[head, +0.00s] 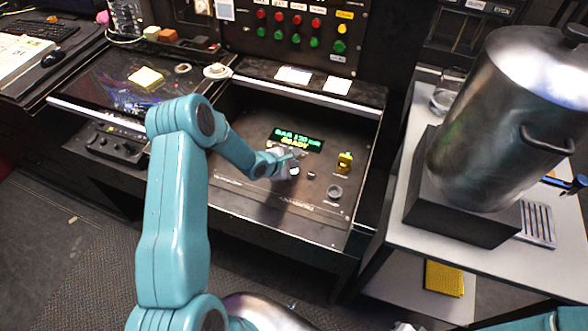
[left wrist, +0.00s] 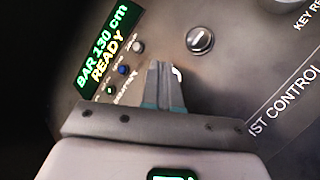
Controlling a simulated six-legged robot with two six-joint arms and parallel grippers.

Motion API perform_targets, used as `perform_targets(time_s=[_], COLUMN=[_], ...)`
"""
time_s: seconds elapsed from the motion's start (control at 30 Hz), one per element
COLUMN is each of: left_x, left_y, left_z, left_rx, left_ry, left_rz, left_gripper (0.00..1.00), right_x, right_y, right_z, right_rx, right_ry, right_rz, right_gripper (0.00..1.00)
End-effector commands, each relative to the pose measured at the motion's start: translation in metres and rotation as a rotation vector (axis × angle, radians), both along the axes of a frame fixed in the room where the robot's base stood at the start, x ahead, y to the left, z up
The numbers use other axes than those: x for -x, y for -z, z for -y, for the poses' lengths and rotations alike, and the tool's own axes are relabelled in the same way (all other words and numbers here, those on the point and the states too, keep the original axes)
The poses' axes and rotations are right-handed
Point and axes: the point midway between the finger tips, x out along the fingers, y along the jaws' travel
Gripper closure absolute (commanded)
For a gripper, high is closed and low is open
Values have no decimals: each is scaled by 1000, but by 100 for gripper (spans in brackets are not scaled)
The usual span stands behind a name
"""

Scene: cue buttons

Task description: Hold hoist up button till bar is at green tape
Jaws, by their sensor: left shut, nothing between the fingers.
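The hoist control panel (head: 262,190) is a dark sloped console in the head view. Its display (head: 297,139) is lit; in the left wrist view the display (left wrist: 103,48) reads "BAR 130 cm" and "READY". My left gripper (head: 290,158) is shut and empty, low over the panel just below the display. In the left wrist view its closed fingertips (left wrist: 162,66) point at the panel, with a small white edge showing beside them. I cannot tell whether they touch a button. A blue button (left wrist: 124,70) and a grey button (left wrist: 138,46) are left of the fingers. No bar or green tape shows.
A yellow switch (head: 345,160) and a round knob (head: 334,191) stand on the panel's right. A dark knob (left wrist: 200,40) shows right of the fingers. Red and green buttons (head: 296,30) line the back panel.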

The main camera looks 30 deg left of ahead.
Motion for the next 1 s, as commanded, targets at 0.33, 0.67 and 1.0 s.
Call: perform_targets(time_s=[0.33,0.67,1.0], left_x=[0,0,0], left_y=[2,6,8], left_z=[0,0,0], left_rx=[0,0,-1], left_ry=[0,0,-1], left_rz=[0,0,-1], left_gripper=[100,100,100], right_x=[0,0,0], right_y=[1,4,5], right_z=[0,0,0], right_rx=[0,0,0], right_ry=[0,0,0], right_rz=[0,0,0], right_gripper=[100,100,100])
